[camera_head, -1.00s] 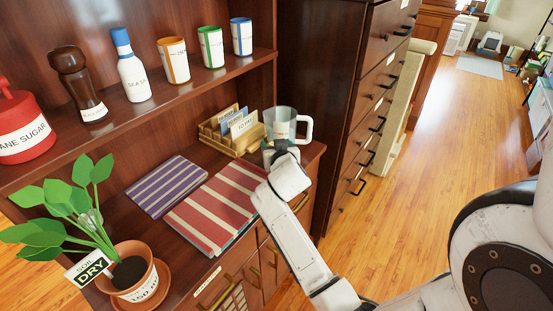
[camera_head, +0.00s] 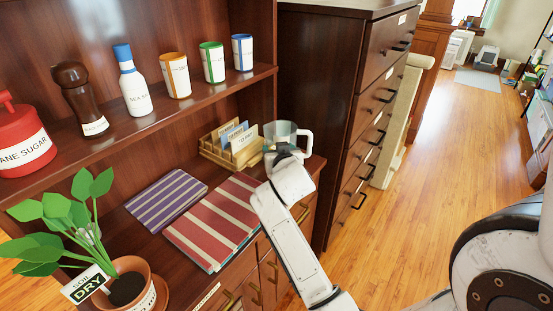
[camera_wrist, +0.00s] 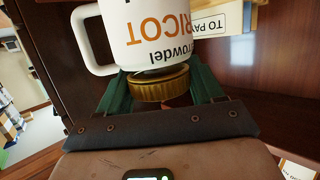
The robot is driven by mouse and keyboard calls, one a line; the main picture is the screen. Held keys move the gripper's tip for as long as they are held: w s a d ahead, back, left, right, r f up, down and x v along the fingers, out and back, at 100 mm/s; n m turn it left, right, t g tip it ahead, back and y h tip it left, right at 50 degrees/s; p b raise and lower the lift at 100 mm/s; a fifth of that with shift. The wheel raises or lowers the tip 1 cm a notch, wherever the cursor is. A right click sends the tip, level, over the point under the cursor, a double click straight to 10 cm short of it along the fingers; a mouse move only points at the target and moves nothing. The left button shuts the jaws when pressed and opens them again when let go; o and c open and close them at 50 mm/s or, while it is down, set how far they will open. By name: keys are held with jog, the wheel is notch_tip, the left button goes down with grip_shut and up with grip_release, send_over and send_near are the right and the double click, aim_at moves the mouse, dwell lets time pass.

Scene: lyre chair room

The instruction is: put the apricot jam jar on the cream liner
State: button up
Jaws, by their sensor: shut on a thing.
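The apricot jam jar (camera_wrist: 150,30) is a white, handled vessel with orange lettering ending in "RICOT" and a gold lid (camera_wrist: 160,83). In the wrist view the green fingers of my gripper (camera_wrist: 162,98) stand on both sides of the gold lid and are shut on it. In the head view my gripper (camera_head: 286,153) is at the right end of the cabinet counter. The jar (camera_head: 305,140) shows there as a pale vessel with a white handle, partly covered by my gripper. I cannot make out a cream liner in either view.
A wooden letter sorter (camera_head: 232,152) stands just left of the jar. A red striped cloth (camera_head: 212,222) and a purple striped one (camera_head: 165,200) lie on the counter. A potted plant (camera_head: 130,285) is at front left. A tall drawer unit (camera_head: 345,110) stands close on the right.

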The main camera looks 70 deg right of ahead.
jog(key=s+a+r, duration=0.7)
jog(key=s+r, duration=0.2)
jog(key=s, duration=0.2)
jog(key=shift+s, duration=0.15)
